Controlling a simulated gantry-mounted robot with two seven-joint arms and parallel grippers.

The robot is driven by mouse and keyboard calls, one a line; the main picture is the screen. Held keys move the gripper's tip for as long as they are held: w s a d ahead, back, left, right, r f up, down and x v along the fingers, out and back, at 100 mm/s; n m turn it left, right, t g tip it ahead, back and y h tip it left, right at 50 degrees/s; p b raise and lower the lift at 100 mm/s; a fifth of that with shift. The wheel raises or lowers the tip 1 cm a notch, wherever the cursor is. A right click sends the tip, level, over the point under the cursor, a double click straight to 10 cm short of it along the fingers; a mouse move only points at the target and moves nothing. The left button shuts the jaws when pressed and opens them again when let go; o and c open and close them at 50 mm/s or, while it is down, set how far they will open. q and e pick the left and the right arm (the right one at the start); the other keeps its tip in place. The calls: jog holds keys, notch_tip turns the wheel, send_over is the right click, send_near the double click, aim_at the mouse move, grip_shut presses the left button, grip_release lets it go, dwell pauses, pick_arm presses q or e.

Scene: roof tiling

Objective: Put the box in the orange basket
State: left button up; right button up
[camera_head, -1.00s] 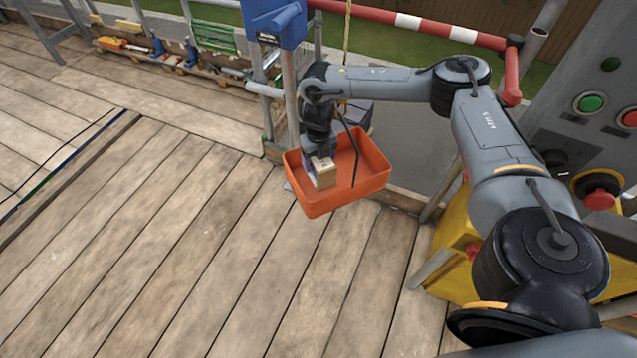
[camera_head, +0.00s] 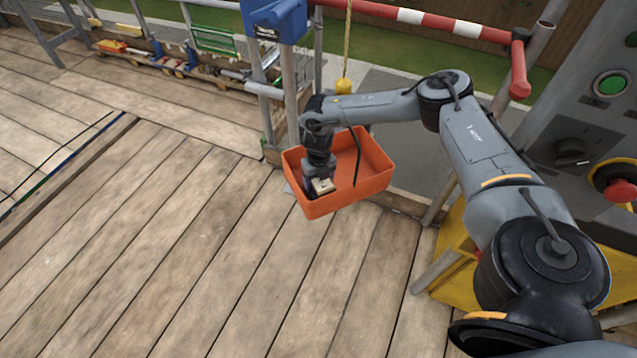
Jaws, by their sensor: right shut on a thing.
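The orange basket (camera_head: 372,168) hangs at the edge of the wooden deck, with a dark cord or handle across it. My right gripper (camera_head: 318,184) reaches down inside the left part of the basket. It is shut on the small tan box (camera_head: 323,187), which sits low inside, behind the front wall. The lower part of the box is hidden, so I cannot tell whether it touches the basket floor. My left gripper is not in view.
A red and white rail (camera_head: 430,22) runs behind the basket. A yellow hook block on a rope (camera_head: 344,86) hangs above it. A control panel with buttons (camera_head: 590,130) stands at right. The plank deck (camera_head: 200,260) in front is clear.

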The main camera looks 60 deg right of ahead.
jog(key=shift+f, duration=0.2)
jog(key=o, duration=1.3)
jog(key=shift+o, duration=1.3)
